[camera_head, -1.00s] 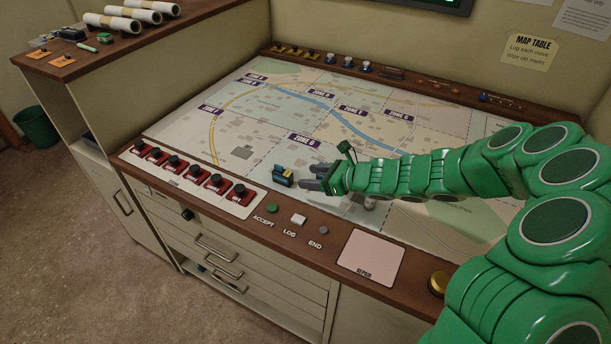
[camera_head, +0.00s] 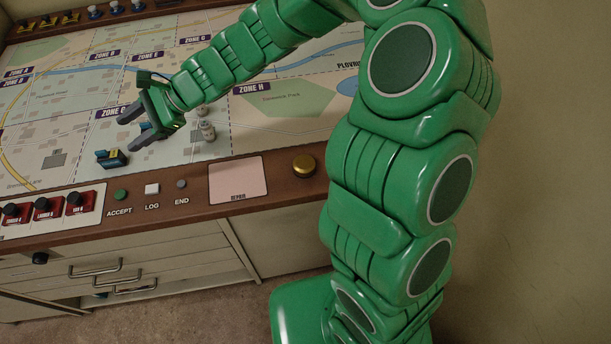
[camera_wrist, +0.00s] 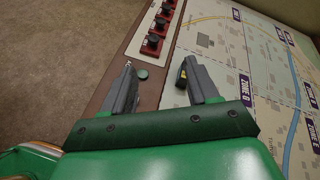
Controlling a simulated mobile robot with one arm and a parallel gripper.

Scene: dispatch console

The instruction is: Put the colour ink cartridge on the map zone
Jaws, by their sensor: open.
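The colour ink cartridge (camera_head: 112,158), a small dark block with blue and yellow parts, lies on the map table (camera_head: 60,130) near its front edge, below the Zone G label (camera_head: 111,114). My gripper (camera_head: 129,131) is open, just behind and to the right of the cartridge in the head view, apart from it. In the wrist view my gripper (camera_wrist: 159,64) shows both fingers spread, with the cartridge (camera_wrist: 182,76) partly hidden beside the right finger. A bit of blue (camera_head: 145,127) shows between the fingers in the head view; I cannot tell what it is.
Small pale cylinders (camera_head: 207,131) stand on the map right of my gripper. The front ledge holds red switches (camera_head: 45,208), Accept, Log and End buttons (camera_head: 152,189), a pink Repair pad (camera_head: 238,181) and a brass knob (camera_head: 304,165). The Zone H area is mostly clear.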

